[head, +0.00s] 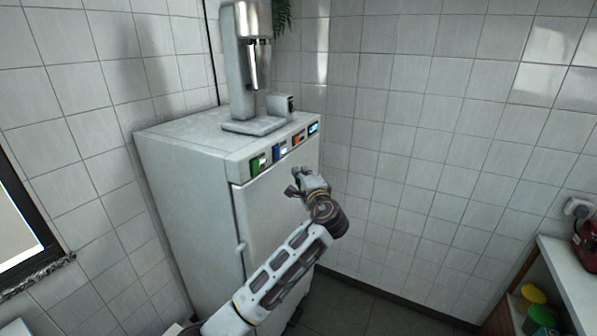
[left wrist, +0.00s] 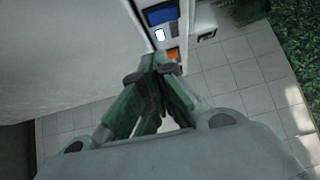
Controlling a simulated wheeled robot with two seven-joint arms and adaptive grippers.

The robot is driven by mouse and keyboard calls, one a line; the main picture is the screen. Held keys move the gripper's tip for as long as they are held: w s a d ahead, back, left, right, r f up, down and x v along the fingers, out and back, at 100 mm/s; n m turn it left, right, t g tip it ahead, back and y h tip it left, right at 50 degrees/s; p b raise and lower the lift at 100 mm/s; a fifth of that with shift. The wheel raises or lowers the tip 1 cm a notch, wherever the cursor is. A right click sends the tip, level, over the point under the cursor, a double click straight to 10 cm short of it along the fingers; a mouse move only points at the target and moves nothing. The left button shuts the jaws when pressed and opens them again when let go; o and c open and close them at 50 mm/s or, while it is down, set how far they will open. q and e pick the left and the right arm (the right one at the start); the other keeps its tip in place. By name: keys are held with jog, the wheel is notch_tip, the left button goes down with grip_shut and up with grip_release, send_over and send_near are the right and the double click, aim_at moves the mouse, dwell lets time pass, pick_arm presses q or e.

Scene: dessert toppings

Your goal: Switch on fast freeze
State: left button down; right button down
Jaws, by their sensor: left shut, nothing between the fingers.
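A white freezer cabinet (head: 190,200) stands against the tiled wall. Along its top front edge is a panel with a green switch (head: 258,163), a blue switch (head: 280,150), an orange switch (head: 298,139) and a small lit display (head: 313,128). No label is readable. My left gripper (head: 295,183) is shut and empty in front of the freezer door, a little below the panel. In the left wrist view the closed fingertips (left wrist: 152,68) point toward the panel, close to the orange switch (left wrist: 173,55), with the blue switch (left wrist: 161,16) above. I cannot tell whether they touch. My right gripper is not in view.
A shelf (head: 565,275) with colored items is at the far right. The floor (head: 370,300) right of the freezer is clear.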

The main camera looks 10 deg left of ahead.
pick_arm(q)
jog(key=shift+b+v, duration=0.4)
jog(key=shift+v, duration=1.45)
jog(key=shift+f, duration=0.15)
